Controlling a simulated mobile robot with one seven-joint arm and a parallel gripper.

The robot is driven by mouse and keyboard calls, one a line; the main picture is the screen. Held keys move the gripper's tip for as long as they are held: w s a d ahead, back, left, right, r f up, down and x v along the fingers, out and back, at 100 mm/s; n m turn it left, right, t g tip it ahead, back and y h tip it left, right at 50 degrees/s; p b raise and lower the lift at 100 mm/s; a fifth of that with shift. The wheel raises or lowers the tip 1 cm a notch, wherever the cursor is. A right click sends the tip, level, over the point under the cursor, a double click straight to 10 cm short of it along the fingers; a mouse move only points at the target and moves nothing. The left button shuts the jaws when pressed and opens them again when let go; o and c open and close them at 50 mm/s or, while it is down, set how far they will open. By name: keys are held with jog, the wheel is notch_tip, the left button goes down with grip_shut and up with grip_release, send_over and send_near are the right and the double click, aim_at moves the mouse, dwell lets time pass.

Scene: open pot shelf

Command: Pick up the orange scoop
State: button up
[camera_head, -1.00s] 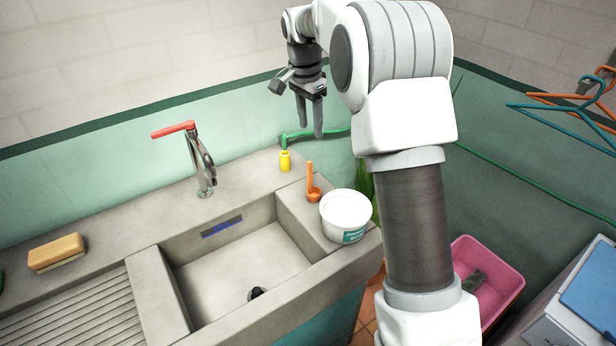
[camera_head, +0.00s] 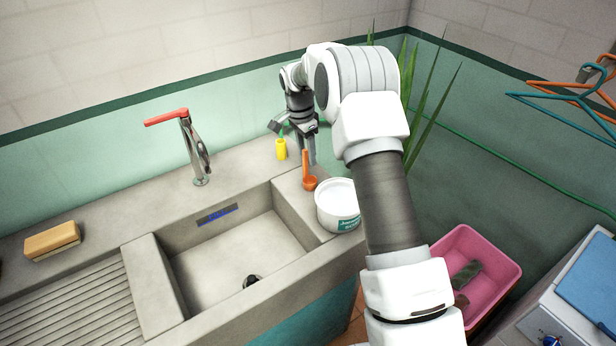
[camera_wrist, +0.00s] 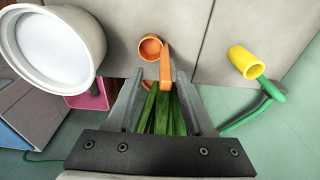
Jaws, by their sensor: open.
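The orange scoop (camera_head: 306,170) stands on the concrete counter right of the sink basin, its handle pointing up. My gripper (camera_head: 309,150) is open and empty, just above and behind the scoop's handle in the head view. In the wrist view, the scoop (camera_wrist: 152,50) shows its round cup near the top centre. Its handle reaches down toward the gap between my open fingers (camera_wrist: 163,100). I cannot tell whether the handle tip is between the fingers.
A white tub (camera_head: 337,207) stands close to the right of the scoop. The faucet (camera_head: 192,150) and sink basin (camera_head: 235,250) lie left. A pink basin (camera_head: 490,270) is on the lower right.

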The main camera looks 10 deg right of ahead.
aim_at(307, 173)
jog(key=shift+w+f, duration=0.2)
jog(key=shift+f, duration=1.3)
jog(key=shift+w+f, duration=0.15)
jog(key=shift+f, duration=1.3)
grip_shut()
